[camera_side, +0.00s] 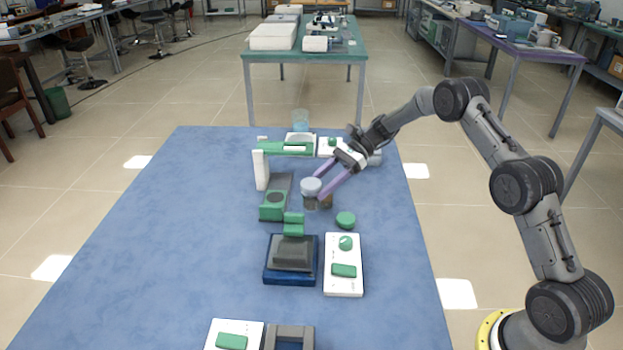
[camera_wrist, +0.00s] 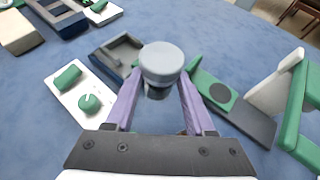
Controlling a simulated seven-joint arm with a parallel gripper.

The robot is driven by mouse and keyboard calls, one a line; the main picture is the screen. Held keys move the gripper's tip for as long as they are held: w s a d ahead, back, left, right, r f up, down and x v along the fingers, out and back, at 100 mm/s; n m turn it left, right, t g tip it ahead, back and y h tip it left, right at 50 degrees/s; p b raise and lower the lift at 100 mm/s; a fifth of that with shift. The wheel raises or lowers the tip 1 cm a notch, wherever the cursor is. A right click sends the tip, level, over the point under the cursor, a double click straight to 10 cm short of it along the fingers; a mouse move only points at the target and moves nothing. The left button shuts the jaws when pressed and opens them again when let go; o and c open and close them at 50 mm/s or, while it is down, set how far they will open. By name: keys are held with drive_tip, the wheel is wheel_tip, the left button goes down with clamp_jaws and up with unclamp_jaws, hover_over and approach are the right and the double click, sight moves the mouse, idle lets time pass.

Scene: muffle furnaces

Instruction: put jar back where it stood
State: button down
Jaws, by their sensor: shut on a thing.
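The jar (camera_side: 311,189) has a pale grey lid and a darker glassy body. In the side view it is between the purple fingers of my gripper (camera_side: 320,193), over the middle of the blue table. In the wrist view the jar's lid (camera_wrist: 161,60) shows between the two fingertips of my gripper (camera_wrist: 160,78), one finger on each side. The gripper is shut on the jar, which looks upright. The jar's base is partly hidden, so I cannot tell whether it touches the table. A brownish shape (camera_side: 327,201) shows just behind the jar.
A green-and-grey device (camera_side: 274,203) with a white-and-green upright frame (camera_side: 262,168) stands left of the jar. A green round piece (camera_side: 345,220) lies close by. A dark block (camera_side: 291,257) and a white control box (camera_side: 343,275) stand nearer. The blue table's left side (camera_side: 150,250) is clear.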

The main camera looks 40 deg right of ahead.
drive_tip(key=shift+f, duration=2.85)
drive_tip(key=shift+f, duration=0.6)
unclamp_jaws()
drive_tip(key=shift+r, duration=3.95)
